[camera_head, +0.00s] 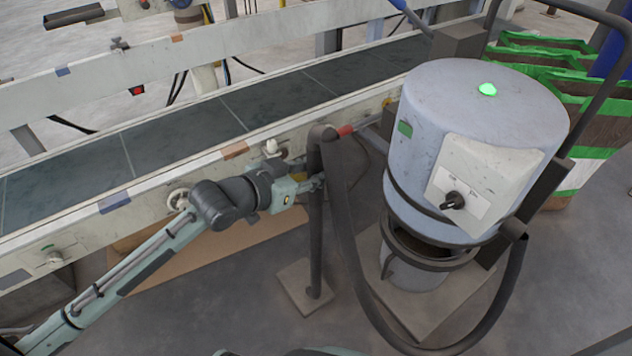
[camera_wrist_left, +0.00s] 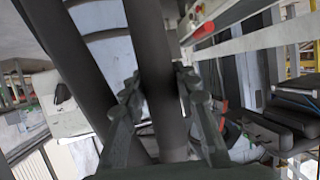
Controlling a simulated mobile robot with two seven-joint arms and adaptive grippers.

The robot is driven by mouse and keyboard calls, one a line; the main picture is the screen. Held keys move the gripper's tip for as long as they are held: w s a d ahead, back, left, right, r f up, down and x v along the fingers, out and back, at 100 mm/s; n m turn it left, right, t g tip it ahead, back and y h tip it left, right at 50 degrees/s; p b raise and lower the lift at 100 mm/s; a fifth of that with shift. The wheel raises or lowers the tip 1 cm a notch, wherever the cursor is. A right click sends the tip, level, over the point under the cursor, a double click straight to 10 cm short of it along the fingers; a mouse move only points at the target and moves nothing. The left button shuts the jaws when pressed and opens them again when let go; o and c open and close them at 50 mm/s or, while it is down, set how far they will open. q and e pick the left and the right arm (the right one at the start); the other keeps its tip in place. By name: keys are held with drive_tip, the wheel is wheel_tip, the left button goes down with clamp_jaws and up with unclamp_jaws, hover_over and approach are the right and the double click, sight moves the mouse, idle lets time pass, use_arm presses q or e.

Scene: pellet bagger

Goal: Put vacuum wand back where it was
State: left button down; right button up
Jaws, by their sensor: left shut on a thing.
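The vacuum wand (camera_head: 324,150) is a dark tube, upright at the stand beside the grey vacuum drum (camera_head: 470,115). A dark hose (camera_head: 352,270) loops down from it and round to the drum. My left gripper (camera_head: 317,182) reaches in from the left and is shut on the dark tube. In the left wrist view the wand (camera_wrist_left: 150,45) runs between the two fingers of the gripper (camera_wrist_left: 160,100). The stand (camera_head: 304,288) has a thin post on a square foot plate. Whether the wand is seated on it cannot be told. My right gripper is not in view.
The conveyor (camera_head: 190,120) with pale side rails runs behind my left arm. The drum has a control box (camera_head: 478,190) with a black knob and a green lamp on top. Brown and green bags (camera_head: 565,185) stand at the right.

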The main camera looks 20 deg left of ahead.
use_arm(q)
wheel_tip(320, 180, down, 2)
drive_tip(key=shift+f, duration=0.6)
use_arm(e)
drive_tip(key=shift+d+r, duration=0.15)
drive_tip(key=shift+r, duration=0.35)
use_arm(q)
drive_tip(key=shift+f, duration=0.1)
drive_tip(key=c, duration=1.2)
unclamp_jaws()
drive_tip(key=shift+f, duration=0.15)
drive_tip(key=shift+o, duration=0.2)
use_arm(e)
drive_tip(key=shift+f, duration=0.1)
